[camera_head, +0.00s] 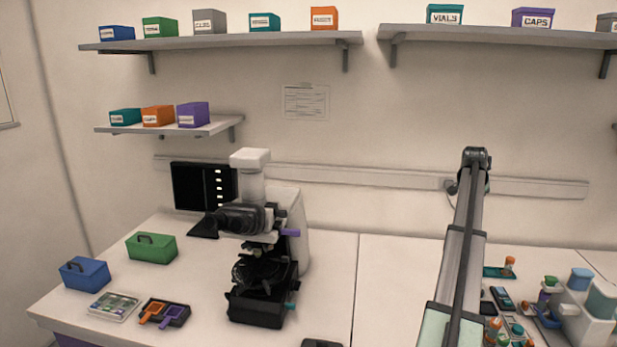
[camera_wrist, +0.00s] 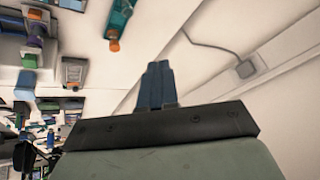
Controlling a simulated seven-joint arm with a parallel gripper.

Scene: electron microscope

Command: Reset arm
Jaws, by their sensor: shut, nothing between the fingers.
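My arm stands raised in the right half of the head view, in front of the wall. Its end is at the top of the arm there, and the fingers cannot be made out. In the wrist view my gripper (camera_wrist: 158,68) shows as two blue-grey fingers close together, shut and empty. No object touches the fingers. The microscope (camera_head: 262,240) stands upright on the left part of the bench, well apart from my arm.
The bench (camera_head: 340,250) is clear between the microscope and my arm. Bottles and a white dispenser (camera_head: 590,318) crowd the right end. Blue (camera_head: 84,273) and green (camera_head: 152,247) boxes stand at left. Shelves (camera_head: 220,42) with boxes hang above.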

